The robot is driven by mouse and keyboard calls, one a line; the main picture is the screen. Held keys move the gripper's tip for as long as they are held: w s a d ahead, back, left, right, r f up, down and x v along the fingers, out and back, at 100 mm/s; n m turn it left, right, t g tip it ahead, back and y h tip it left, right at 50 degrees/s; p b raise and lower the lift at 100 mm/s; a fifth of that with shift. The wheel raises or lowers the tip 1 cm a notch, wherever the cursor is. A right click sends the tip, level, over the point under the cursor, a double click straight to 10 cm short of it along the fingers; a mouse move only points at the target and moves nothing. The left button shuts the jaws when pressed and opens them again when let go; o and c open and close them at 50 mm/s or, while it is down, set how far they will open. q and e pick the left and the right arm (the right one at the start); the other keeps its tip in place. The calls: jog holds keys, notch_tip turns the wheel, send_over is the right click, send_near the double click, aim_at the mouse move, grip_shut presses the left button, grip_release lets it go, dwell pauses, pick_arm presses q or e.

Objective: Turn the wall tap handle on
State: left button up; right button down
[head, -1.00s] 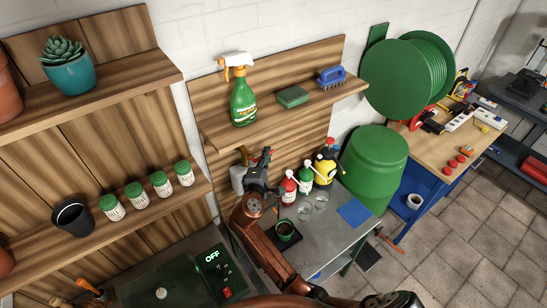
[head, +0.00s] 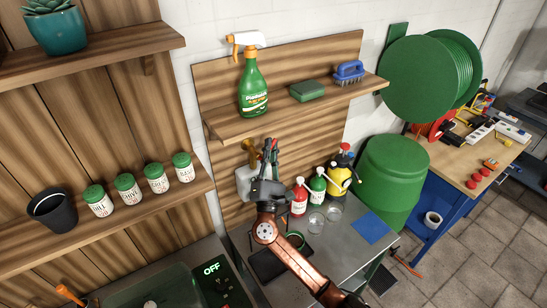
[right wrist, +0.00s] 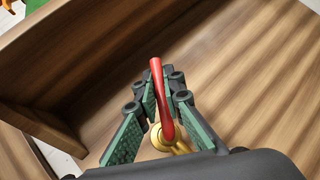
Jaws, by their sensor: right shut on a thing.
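The tap's red lever handle (right wrist: 161,98) stands upright in the right wrist view, with its brass body (right wrist: 178,145) just below it. In the head view a brass part of the tap (head: 251,154) shows on the wooden wall panel, left of my right gripper (head: 271,156). My right gripper is shut on the red handle; its green-padded fingers (right wrist: 163,92) lie on both sides of it. The handle's upper end sticks out past the fingers. In the head view the gripper hides much of the tap. My left gripper is not in view.
Above the gripper a shelf (head: 320,107) holds a green spray bottle (head: 252,88), a sponge and a blue brush. Below, a metal table (head: 345,258) carries red, green and yellow bottles (head: 340,178) and glasses.

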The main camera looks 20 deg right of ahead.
jog(key=n+t+y+b, duration=0.1)
jog(key=n+y, duration=0.1)
jog(key=a+n+t+y+b, duration=0.1)
jog(key=n+b, duration=0.1)
jog(key=n, duration=0.1)
jog(key=a+n+t+y+b, duration=0.1)
jog(key=n+y+b, duration=0.1)
jog(key=shift+s+f+y, duration=0.2)
jog(key=shift+y, duration=0.1)
jog(key=shift+a+r+n+t+y+b, duration=0.15)
jog(key=shift+n+y+b, duration=0.15)
jog(key=shift+n+y, duration=0.25)
jog(key=shift+a+n+t+y+b, duration=0.15)
jog(key=shift+n+y+b, duration=0.2)
jog(key=shift+n, duration=0.3)
jog(key=shift+d, duration=0.1)
jog(key=c, duration=2.4)
grip_release()
jog(key=o, duration=0.4)
jog(key=shift+s+d+r, duration=0.1)
jog(key=shift+r, duration=0.2)
jog(key=shift+c, duration=0.2)
jog(key=shift+s, duration=0.1)
jog(key=v, duration=1.2)
